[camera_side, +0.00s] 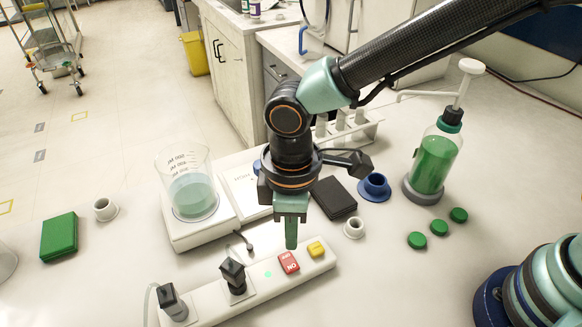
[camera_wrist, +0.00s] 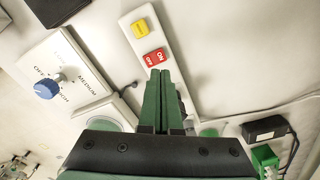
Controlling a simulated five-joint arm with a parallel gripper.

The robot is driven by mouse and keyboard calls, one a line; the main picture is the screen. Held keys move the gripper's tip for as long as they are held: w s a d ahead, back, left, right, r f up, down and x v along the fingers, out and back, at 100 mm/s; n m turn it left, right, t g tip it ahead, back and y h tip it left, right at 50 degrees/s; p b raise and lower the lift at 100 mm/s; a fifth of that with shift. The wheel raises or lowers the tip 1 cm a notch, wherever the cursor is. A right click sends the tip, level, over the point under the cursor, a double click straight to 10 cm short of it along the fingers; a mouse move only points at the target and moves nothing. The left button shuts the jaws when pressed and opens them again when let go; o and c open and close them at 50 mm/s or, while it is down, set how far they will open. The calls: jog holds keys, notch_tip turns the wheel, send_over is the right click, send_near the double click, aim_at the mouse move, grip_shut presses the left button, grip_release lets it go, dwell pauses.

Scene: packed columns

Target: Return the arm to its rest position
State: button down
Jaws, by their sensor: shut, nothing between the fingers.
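My gripper (camera_side: 291,245) points straight down with its green fingers together and nothing between them. In the side view its fingertips hang over or just behind the white power strip (camera_side: 215,303), near the red switch (camera_side: 289,262); I cannot tell the exact gap. In the wrist view my gripper (camera_wrist: 158,75) shows its fingers closed, with the tips just below the red switch (camera_wrist: 154,57) in the picture. A yellow switch (camera_side: 317,249) sits beside the red one. My arm reaches in from the upper right, bent downward at the wrist.
A beaker of bluish liquid (camera_side: 194,194) stands on a white hotplate to the left. A green pump bottle (camera_side: 436,157), blue holder (camera_side: 374,187), black block (camera_side: 334,198) and several green caps (camera_side: 417,240) are to the right. A tube rack (camera_side: 350,128) stands behind.

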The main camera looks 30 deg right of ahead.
jog(key=w+d+r+m+t+y, duration=0.1)
jog(key=w+d+r+m, duration=0.2)
jog(key=d+r, duration=0.35)
jog(key=w+d+r+m+t, duration=0.2)
jog(key=d+r+m, duration=0.1)
jog(key=d, duration=0.6)
jog(key=s+d+r+m+t, duration=0.1)
jog(key=s+d+r+m, duration=0.1)
jog(key=d, duration=0.5)
jog(key=s+d+r+m+t+h, duration=0.1)
jog(key=d+m, duration=0.3)
jog(key=d, duration=0.4)
jog(key=shift+s+r+t, duration=0.3)
jog(key=shift+s+r, duration=0.2)
jog(key=shift+r, duration=0.15)
